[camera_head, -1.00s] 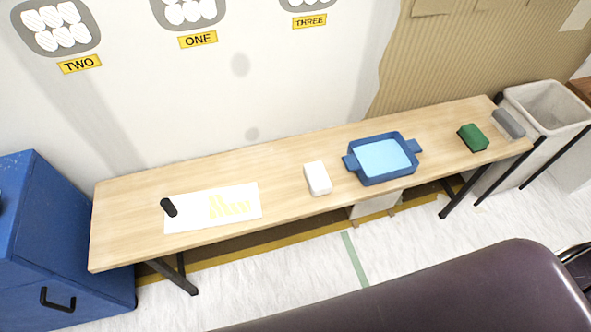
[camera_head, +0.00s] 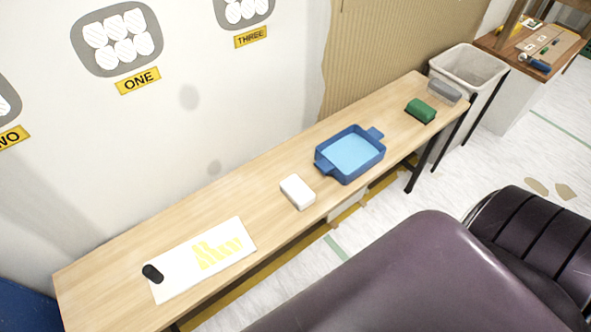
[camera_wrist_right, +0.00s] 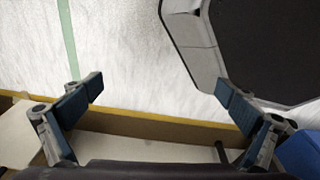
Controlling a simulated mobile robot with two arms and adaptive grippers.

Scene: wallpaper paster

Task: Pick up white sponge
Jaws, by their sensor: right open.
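The white sponge (camera_head: 297,192) is a small white block lying on the wooden bench (camera_head: 120,245), near its middle. It sits just left of a blue tray (camera_head: 320,172) of light blue liquid, apart from it. My right gripper (camera_wrist_right: 160,95) shows in the right wrist view with its two fingers wide apart and nothing between them. The sponge is not in that wrist view, which shows pale floor and a yellow-edged board. Neither gripper shows in the head view. A dark purple arm part of mine fills the lower right there.
A white sheet with yellow print (camera_head: 228,238) and a black object (camera_head: 153,273) lie at the bench's left. A green block (camera_head: 421,110) and a grey block (camera_head: 445,91) lie at its right end. A pale bin (camera_head: 468,68) stands beyond. The wall runs behind the bench.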

